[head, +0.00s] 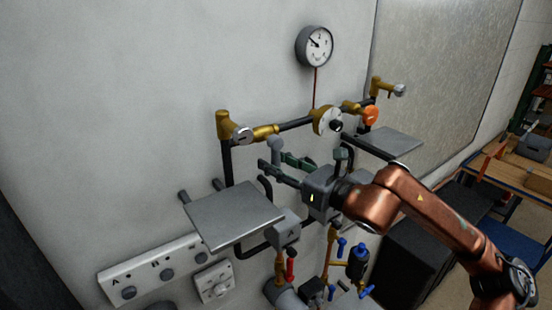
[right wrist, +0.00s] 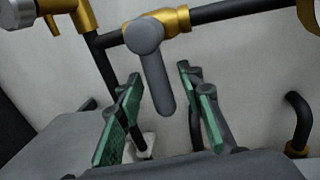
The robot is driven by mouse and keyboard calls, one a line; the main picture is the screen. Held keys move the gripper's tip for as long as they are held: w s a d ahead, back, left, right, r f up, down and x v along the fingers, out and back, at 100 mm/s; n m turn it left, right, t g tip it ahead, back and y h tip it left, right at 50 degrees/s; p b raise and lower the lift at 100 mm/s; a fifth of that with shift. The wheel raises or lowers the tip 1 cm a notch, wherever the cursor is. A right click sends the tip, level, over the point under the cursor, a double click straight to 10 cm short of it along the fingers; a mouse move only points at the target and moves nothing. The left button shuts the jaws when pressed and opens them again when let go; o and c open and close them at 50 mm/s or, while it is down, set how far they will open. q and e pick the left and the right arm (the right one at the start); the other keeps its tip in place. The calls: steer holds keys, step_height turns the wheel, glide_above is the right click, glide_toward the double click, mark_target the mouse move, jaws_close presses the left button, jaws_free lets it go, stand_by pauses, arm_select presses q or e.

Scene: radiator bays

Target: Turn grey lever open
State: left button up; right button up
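The grey lever (head: 275,150) hangs from a brass valve (head: 265,132) on the black pipe along the wall. In the right wrist view the lever (right wrist: 155,75) points down and slightly right from its round hub. My right gripper (head: 277,164) is open, its green-padded fingers pointing at the lever. In the right wrist view the lever's lower end shows between the two fingertips (right wrist: 160,80), with a gap on each side. I cannot tell how deep it sits between them. My left gripper is not in view.
A grey shelf plate (head: 235,214) juts out left of my right gripper, and another (head: 390,142) lies to the right. A round gauge (head: 315,46) hangs above. An orange knob (head: 371,115) is right of the lever; red (head: 291,264) and blue handles (head: 341,245) are below.

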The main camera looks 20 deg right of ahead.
steer(key=c, duration=0.7)
jaws_close()
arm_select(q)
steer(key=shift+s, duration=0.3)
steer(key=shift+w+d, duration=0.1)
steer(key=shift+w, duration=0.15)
